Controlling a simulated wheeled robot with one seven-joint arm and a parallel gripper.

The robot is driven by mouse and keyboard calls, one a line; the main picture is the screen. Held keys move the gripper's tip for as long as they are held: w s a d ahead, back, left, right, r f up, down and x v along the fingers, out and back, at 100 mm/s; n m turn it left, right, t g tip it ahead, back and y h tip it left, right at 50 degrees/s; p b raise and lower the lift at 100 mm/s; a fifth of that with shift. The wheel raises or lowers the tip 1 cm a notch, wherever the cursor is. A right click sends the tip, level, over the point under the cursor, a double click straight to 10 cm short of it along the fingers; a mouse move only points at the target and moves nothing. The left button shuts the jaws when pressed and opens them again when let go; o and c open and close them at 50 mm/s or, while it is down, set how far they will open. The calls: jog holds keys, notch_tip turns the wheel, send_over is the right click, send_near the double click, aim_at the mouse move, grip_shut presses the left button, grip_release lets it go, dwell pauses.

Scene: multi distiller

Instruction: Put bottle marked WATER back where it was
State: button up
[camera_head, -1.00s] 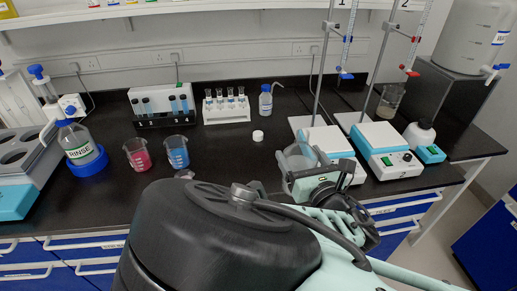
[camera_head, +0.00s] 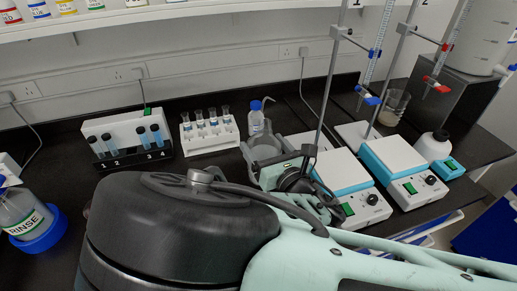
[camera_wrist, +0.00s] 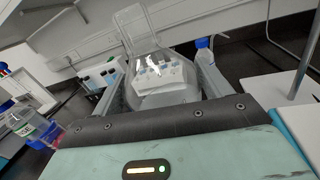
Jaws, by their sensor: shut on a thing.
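My gripper (camera_head: 265,165) is shut on a clear glass vessel (camera_head: 266,148), held at the back of the bench. In the wrist view the vessel (camera_wrist: 150,75) sits between my two fingers, with a wide body and a narrower neck. A small clear bottle with a blue cap (camera_head: 255,119) stands just behind my gripper. It also shows in the wrist view beside my right finger (camera_wrist: 204,46). I cannot read a WATER mark on either one. My arm hides part of the bench in front.
A white test-tube rack (camera_head: 210,135) and a black-and-white tube holder (camera_head: 127,140) stand left of my gripper. Stirrer plates (camera_head: 345,175) with burette stands are close on the right. A bottle marked RINSE (camera_head: 25,212) stands at far left. A shelf (camera_head: 150,17) overhangs the back.

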jog(key=shift+f+p, duration=0.7)
jog(key=shift+f, duration=3.45)
jog(key=shift+f, duration=0.1)
jog(key=shift+f, duration=0.1)
jog(key=o, duration=2)
jog(key=shift+s, duration=0.1)
jog(key=shift+o, duration=0.2)
